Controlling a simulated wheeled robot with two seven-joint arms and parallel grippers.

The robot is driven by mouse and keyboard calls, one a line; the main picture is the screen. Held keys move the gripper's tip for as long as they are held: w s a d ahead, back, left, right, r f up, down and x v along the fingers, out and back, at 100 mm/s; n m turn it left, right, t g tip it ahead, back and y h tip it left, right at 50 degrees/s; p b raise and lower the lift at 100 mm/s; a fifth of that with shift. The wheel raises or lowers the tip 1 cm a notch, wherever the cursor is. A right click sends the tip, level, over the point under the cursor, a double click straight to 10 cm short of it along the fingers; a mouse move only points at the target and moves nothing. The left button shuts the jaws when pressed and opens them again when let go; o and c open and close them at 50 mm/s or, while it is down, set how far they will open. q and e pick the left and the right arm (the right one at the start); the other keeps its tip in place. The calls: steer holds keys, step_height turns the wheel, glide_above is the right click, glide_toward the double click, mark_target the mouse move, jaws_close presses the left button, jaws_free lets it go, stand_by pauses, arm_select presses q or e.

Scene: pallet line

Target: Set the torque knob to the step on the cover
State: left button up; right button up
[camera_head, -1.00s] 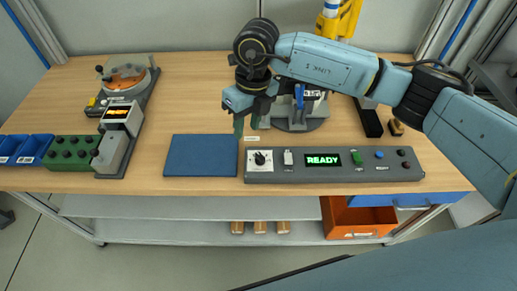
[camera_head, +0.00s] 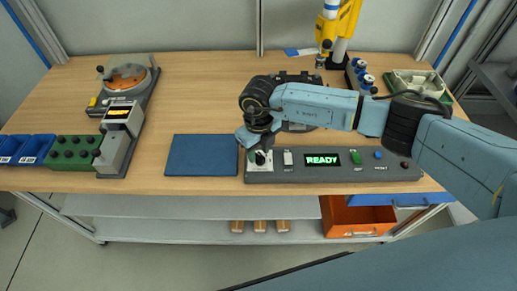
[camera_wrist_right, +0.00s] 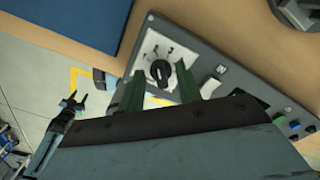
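The black torque knob (camera_wrist_right: 160,70) sits on a white dial plate (camera_wrist_right: 150,48) with dark marks at the left end of the grey control panel (camera_head: 330,173). Its setting is too small to read. My right gripper (camera_head: 257,155) is over the knob. In the right wrist view its two green fingers (camera_wrist_right: 158,90) are apart, one toward each side of the knob, with nothing clearly held. A clear cover (camera_head: 133,68) stands over an orange disc on the far-left fixture; I can read no step on it. What seems my left gripper (camera_wrist_right: 74,103) shows small, its opening unclear.
The panel has a white switch (camera_head: 287,158), a green READY display (camera_head: 322,160) and several buttons. A blue mat (camera_head: 201,155) lies left of it. A green box (camera_head: 72,152) and blue bins (camera_head: 28,148) stand further left. The wooden table is clear behind the mat.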

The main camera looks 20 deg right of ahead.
steer(key=shift+f, duration=0.15)
steer(key=shift+c, duration=0.3)
jaws_close()
